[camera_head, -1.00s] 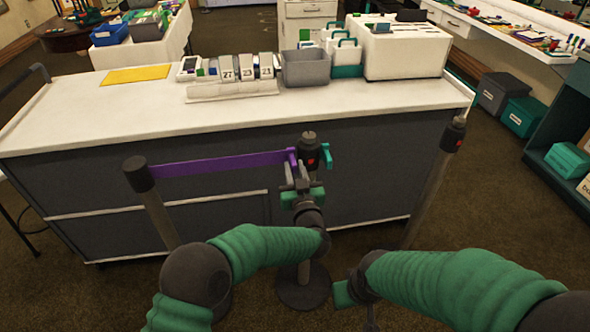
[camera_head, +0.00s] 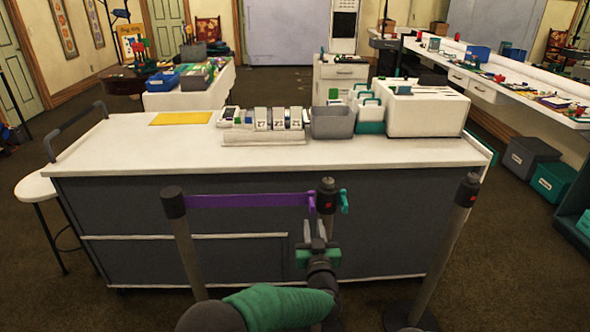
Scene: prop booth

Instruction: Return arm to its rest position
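My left arm comes up from the bottom of the head view. Its gripper (camera_head: 316,232) points away from me, in front of the middle post (camera_head: 327,200) and just below the right end of the purple belt (camera_head: 250,201). Its two fingers stand apart with a gap between them, and I see nothing held. The belt runs nearly level from the left post (camera_head: 175,208) to the middle post, and its purple end piece sits against that post's head. My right gripper and arm are out of view.
A white-topped counter (camera_head: 270,162) stands behind the posts with a grey bin (camera_head: 332,122), date blocks and a yellow sheet (camera_head: 181,118). A third post (camera_head: 466,192) stands at right, with no belt seen on it. A stool (camera_head: 38,187) is at left.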

